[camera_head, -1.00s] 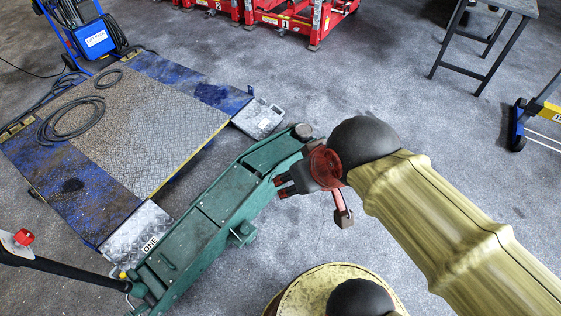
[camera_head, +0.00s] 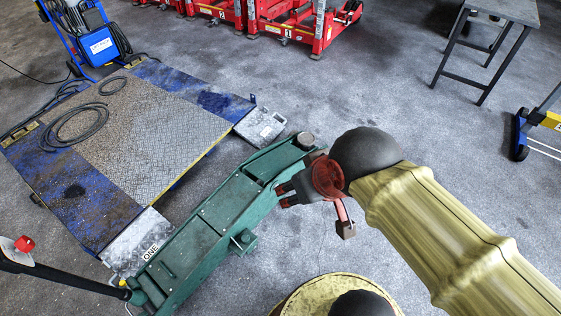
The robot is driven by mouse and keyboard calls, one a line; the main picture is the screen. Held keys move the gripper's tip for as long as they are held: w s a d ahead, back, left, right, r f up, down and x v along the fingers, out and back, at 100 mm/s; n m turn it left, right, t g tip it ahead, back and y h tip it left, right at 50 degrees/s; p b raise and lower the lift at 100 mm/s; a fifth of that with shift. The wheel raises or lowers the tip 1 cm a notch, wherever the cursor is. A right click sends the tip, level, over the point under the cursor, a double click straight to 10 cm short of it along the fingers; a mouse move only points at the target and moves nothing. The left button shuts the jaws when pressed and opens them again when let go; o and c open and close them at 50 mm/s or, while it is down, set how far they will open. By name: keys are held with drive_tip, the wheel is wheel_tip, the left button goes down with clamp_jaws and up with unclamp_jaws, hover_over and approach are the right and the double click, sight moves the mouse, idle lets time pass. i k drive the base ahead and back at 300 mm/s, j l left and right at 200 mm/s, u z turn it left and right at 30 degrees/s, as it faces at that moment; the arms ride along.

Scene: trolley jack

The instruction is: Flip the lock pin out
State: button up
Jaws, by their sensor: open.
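The green trolley jack (camera_head: 209,220) lies diagonally on the floor, its round lifting pad (camera_head: 305,139) at the far end. Its black handle (camera_head: 65,276) reaches to the left edge and carries a red knob and a pale fitting (camera_head: 18,249). A lock pin cannot be made out at this size. My gripper (camera_head: 284,194) is open and empty. It is in front of the jack's far half in the picture, a long way from the handle. My yellow-covered arm comes in from the right.
A blue platform lift (camera_head: 150,125) with loose hoses stands left of the jack. Red stands (camera_head: 300,22) line the back, and a grey table (camera_head: 492,30) is at the upper right. A blue and yellow frame (camera_head: 530,127) is at the right edge. Floor between is clear.

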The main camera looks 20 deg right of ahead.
sight(123, 282)
drive_tip(key=u, duration=1.7)
